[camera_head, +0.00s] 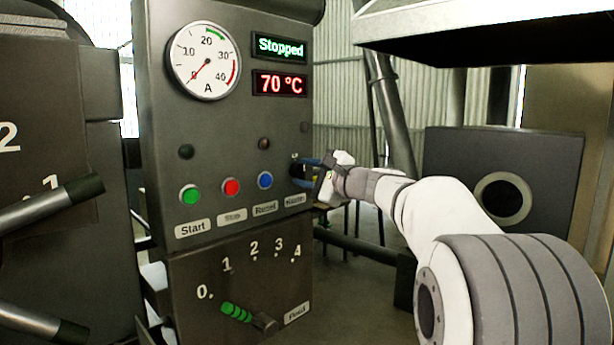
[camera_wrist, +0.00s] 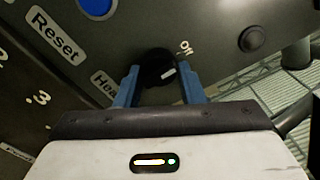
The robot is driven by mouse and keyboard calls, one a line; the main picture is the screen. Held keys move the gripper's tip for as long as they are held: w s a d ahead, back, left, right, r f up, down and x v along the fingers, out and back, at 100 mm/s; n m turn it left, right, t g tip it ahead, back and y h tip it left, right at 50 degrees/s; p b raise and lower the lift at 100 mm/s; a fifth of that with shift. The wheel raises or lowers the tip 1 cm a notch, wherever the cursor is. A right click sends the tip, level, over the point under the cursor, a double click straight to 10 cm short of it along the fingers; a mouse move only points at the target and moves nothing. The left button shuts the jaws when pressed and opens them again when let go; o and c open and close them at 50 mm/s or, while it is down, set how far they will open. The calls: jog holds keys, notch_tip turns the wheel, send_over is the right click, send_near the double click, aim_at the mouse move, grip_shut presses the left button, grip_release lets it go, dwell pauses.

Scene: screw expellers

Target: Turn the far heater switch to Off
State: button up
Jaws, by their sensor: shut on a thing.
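The heater switch (camera_wrist: 158,70) is a round black knob with a white pointer mark, on the dark control panel. In the wrist view it sits between the two blue fingers of my gripper (camera_wrist: 158,86), which is shut on it. An "Off" label shows just beyond the knob at the upper right, and the white mark lies below it. A plate reading "Hea…" is partly hidden by the left finger. In the head view my gripper (camera_head: 308,171) reaches the panel's right side from the right and mostly hides the knob.
The panel (camera_head: 222,130) also has a green Start button (camera_head: 190,194), a red button (camera_head: 231,187), a blue Reset button (camera_head: 265,180) and a gauge (camera_head: 205,60). Displays read "Stopped" (camera_head: 279,47) and "70 °C" (camera_head: 280,83). A Feed lever (camera_head: 238,313) is below.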

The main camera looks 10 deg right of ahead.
jog(key=o, duration=1)
jog(key=v, duration=0.7)
jog(key=shift+s+d+b, duration=0.15)
jog(key=shift+s+b, duration=0.2)
